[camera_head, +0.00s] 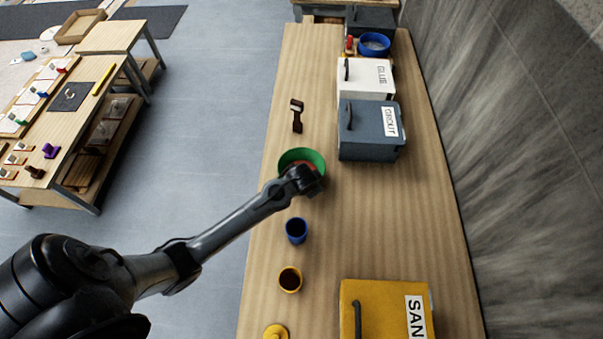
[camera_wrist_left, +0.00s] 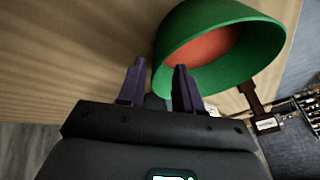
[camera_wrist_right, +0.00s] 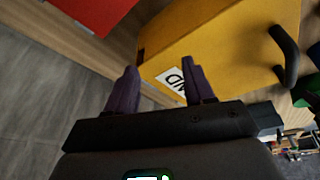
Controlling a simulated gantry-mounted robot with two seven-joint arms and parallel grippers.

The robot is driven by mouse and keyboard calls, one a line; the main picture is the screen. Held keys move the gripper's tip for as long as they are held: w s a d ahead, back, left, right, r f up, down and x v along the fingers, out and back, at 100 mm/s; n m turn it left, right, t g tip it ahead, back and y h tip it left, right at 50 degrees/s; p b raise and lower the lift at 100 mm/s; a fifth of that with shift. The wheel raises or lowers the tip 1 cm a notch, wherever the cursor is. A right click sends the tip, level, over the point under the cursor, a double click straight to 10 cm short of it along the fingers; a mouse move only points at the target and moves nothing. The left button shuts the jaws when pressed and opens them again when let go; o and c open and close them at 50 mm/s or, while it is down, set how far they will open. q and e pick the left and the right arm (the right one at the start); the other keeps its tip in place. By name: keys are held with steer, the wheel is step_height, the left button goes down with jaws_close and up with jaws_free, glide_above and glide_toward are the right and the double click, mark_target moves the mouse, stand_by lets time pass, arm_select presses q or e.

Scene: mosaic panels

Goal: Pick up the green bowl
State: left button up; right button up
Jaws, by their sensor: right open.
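The green bowl (camera_head: 301,157) with a reddish inside stands on the long wooden table, left of the grey box. My left gripper (camera_head: 304,181) is at the bowl's near rim, and its arm hides part of the bowl. In the left wrist view the bowl (camera_wrist_left: 250,55) is close ahead. The left fingers (camera_wrist_left: 158,75) are partly apart, one overlapping the bowl's rim. I cannot tell whether they grip the wall. My right gripper (camera_wrist_right: 160,82) is open and empty near the yellow box (camera_wrist_right: 225,45). It is outside the head view.
A blue cup (camera_head: 296,231) and a yellow cup (camera_head: 290,280) stand nearer on the table. The yellow box (camera_head: 385,300) is at the near right. A grey box (camera_head: 368,135) and a white box (camera_head: 366,78) line the right side. A dark brown object (camera_head: 297,117) lies beyond the bowl.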

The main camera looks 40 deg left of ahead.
arm_select(q)
steer(key=shift+x, duration=2.45)
steer(key=shift+s+d+f, duration=0.1)
steer(key=shift+s+d, duration=0.05)
jaws_close()
